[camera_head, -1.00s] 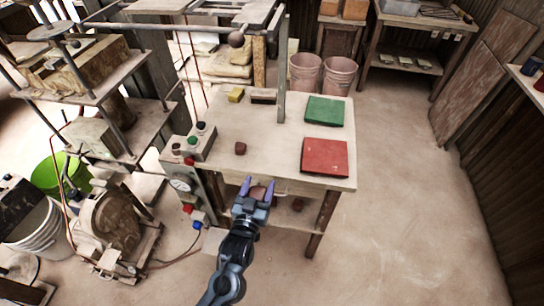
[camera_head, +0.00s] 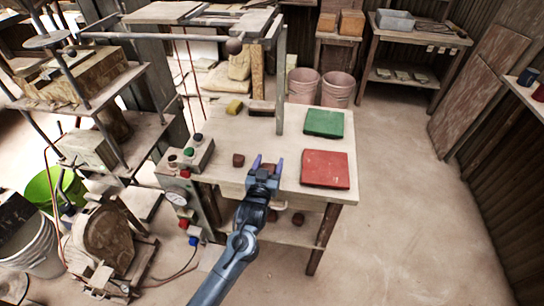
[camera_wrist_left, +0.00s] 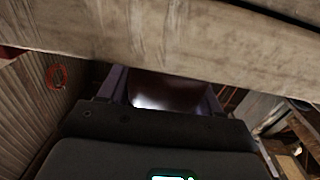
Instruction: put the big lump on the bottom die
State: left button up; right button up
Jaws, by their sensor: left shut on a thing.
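In the left wrist view the dark brown lump (camera_wrist_left: 165,90) fills the gap between the fingers, below a wooden edge (camera_wrist_left: 170,45). A smaller brown lump (camera_head: 238,160) sits on the table left of the gripper. A beige block (camera_head: 88,75) sits on the posted stand at left; I cannot tell whether it is the bottom die. My right gripper is out of view.
The table (camera_head: 275,132) carries a red slab (camera_head: 325,169), a green slab (camera_head: 324,123), a yellow sponge (camera_head: 234,107) and a button box (camera_head: 190,155). An upright post (camera_head: 281,90) stands on the table. More brown lumps (camera_head: 298,218) are on the lower shelf.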

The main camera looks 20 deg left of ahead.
pick_arm(q)
jog(key=w, duration=0.4)
jog(key=shift+a+r+b, duration=0.1)
jog(key=shift+a+b, duration=0.15)
jog(key=shift+b, duration=0.1)
jog(key=shift+w, duration=0.15)
jog(key=shift+f, duration=0.2)
jog(key=shift+f, duration=0.15)
jog(key=o, duration=1.2)
jog(key=shift+o, duration=0.2)
